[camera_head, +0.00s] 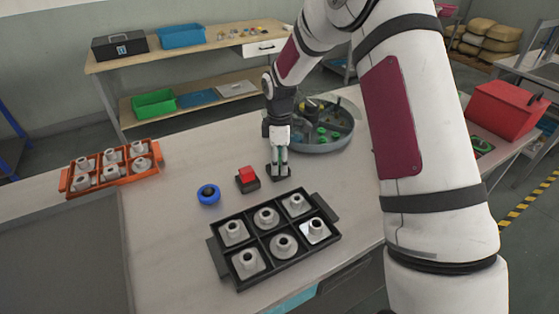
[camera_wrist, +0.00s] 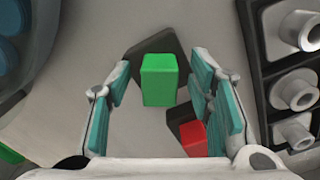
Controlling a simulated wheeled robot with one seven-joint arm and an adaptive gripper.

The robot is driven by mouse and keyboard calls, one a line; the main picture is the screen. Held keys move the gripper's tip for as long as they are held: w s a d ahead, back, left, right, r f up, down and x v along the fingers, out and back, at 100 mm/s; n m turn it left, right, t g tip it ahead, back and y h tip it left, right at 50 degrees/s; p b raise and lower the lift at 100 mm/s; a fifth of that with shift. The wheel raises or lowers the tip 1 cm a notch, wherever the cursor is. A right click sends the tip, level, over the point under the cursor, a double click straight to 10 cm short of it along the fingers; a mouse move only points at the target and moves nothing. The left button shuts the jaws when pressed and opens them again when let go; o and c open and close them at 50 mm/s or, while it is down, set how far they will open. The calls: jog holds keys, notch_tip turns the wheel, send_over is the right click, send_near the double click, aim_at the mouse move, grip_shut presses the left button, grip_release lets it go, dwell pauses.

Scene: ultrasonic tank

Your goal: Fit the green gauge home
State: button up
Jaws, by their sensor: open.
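The green gauge (camera_wrist: 159,80) shows in the wrist view as an upright-looking block over a black base (camera_wrist: 150,42). How deep it sits in that base I cannot tell. My gripper (camera_head: 278,172) is open above the black base on the table, and its teal-padded fingers stand either side of the green gauge, with gaps showing on both sides. In the head view the gauge is hidden by my gripper. A similar red block (camera_head: 247,174) sits on its own black base to the left of my gripper; it also shows low in the wrist view (camera_wrist: 192,138).
A black tray (camera_head: 214,260) with several grey flanged bushings lies in front. A blue ring (camera_head: 208,194) lies left of the red block. A round tank (camera_head: 325,148) with green parts stands just behind my gripper. An orange tray (camera_head: 64,182) is far left.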

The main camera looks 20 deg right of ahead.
aim_at(280, 159)
notch_tip(280, 159, up, 12)
jog(key=shift+f, duration=0.15)
dwell(0.6)
jog(key=s+r+m+t, duration=0.3)
jog(key=s+r+m, duration=0.4)
jog(key=s+r, duration=0.9)
jog(key=s+f+m+t, duration=0.1)
jog(key=s+m, duration=0.6)
jog(key=s, duration=1)
jog(key=shift+s+f+m+t, duration=0.15)
jog(key=shift+s+m+t, duration=0.15)
jog(key=shift+t, duration=0.3)
jog(key=shift+a, duration=0.1)
